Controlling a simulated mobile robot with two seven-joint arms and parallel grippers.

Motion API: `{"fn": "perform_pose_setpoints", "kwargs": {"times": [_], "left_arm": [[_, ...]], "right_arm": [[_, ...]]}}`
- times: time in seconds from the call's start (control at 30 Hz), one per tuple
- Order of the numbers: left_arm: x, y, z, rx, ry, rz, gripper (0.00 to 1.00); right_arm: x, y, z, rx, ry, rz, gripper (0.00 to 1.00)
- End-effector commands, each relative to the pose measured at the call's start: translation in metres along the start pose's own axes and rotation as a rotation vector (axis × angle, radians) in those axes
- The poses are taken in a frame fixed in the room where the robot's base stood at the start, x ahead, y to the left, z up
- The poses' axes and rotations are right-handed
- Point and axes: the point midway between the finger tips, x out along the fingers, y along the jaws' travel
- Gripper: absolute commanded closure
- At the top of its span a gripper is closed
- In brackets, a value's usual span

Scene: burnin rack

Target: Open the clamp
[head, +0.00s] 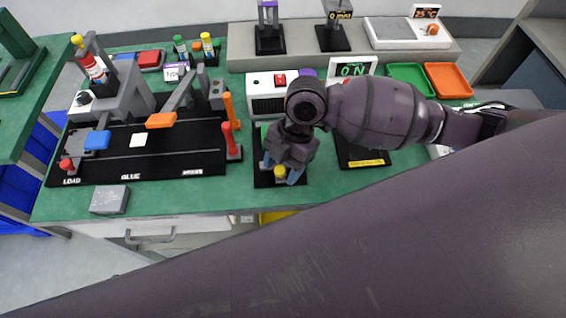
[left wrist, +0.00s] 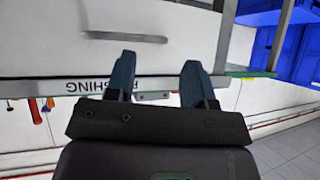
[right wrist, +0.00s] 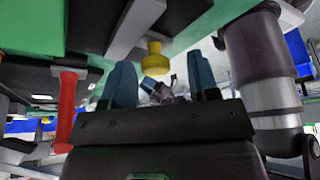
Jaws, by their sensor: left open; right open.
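A clamp with a yellow knob (head: 280,171) on its lever stands on a small black base (head: 263,178) at the table's front edge. In the right wrist view the yellow knob (right wrist: 155,62) is at the end of a grey lever (right wrist: 135,28). My right gripper (head: 283,174) is over this clamp, and its blue fingers are apart. In the right wrist view the knob shows between and beyond the fingertips (right wrist: 162,72); I cannot tell whether they touch it. My left gripper (left wrist: 158,72) is open and empty, facing a pale cabinet front; it is outside the head view.
A white box with a red switch (head: 267,95) stands behind the clamp. My own arm covers the lower right.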

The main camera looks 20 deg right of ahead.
Motion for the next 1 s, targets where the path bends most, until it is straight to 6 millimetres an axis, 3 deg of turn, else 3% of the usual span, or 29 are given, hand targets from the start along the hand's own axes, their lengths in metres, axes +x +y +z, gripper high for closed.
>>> {"fn": "perform_pose_setpoints", "kwargs": {"times": [0.27,0.7,1.0], "left_arm": [[-0.001,0.000,-0.005,0.000,0.007,0.000,0.51],[-0.007,-0.002,-0.008,-0.001,0.007,-0.003,0.51],[-0.010,-0.003,-0.002,-0.003,-0.005,-0.005,0.51]], "right_arm": [[-0.016,0.001,0.001,0.000,-0.003,0.004,0.45],[-0.090,0.000,0.001,0.000,-0.003,0.002,0.45],[-0.108,0.000,0.000,0.000,0.000,0.000,0.45]]}}
